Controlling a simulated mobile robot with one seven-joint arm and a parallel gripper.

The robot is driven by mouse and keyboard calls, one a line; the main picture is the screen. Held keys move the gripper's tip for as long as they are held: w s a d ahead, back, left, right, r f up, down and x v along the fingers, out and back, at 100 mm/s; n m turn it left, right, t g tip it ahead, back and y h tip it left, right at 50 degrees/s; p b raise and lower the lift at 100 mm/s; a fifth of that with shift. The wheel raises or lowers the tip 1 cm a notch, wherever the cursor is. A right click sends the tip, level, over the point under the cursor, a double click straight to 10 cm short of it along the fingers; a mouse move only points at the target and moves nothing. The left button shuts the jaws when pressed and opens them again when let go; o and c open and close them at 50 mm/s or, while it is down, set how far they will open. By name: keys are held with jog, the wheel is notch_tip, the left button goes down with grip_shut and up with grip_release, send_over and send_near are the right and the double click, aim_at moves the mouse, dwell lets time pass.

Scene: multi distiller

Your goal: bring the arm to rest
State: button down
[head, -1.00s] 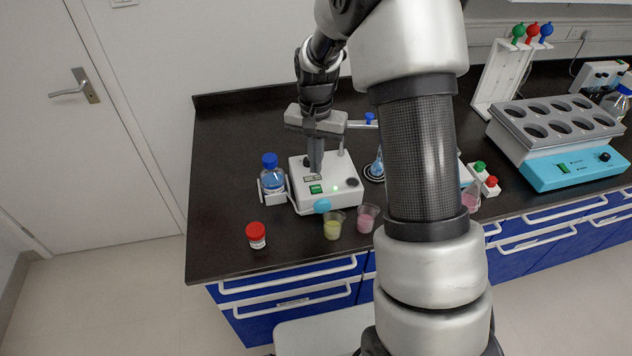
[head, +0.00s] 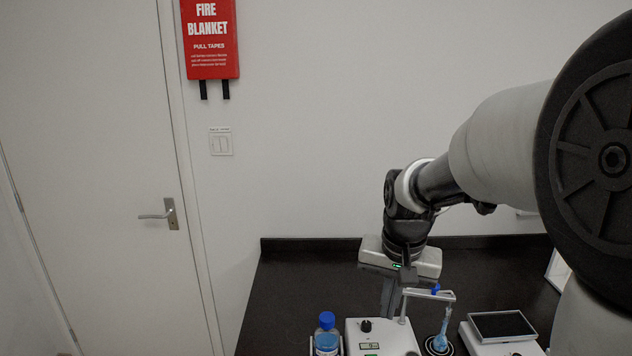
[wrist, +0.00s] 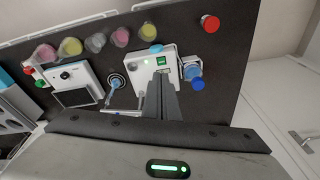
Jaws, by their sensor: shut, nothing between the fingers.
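My gripper (head: 388,310) hangs fingers down above the dark bench, behind the white distiller unit (head: 385,340) in the head view. Its two fingers are together with nothing between them. In the wrist view the closed fingertips (wrist: 161,80) overlap the front of the same white unit (wrist: 150,62), which has a green switch. I cannot tell the exact height of the fingertips above the bench. My forearm runs from the right of the head view to the gripper.
A blue-capped bottle (head: 327,335) stands left of the unit. A blue flask (head: 440,338) on a stand and a white balance (head: 500,328) are to the right. In the wrist view, several coloured cups (wrist: 70,47) and a red-capped jar (wrist: 210,23) line the bench edge.

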jog(key=s+r+n+t, duration=0.1)
jog(key=s+r, duration=0.3)
jog(key=s, duration=0.4)
jog(key=s+r+n+t, duration=0.2)
jog(key=s+r, duration=0.2)
jog(key=s, duration=0.5)
jog(key=shift+s+n+t, duration=0.3)
jog(key=shift+n, duration=0.1)
jog(key=shift+d, duration=0.1)
dwell(0.5)
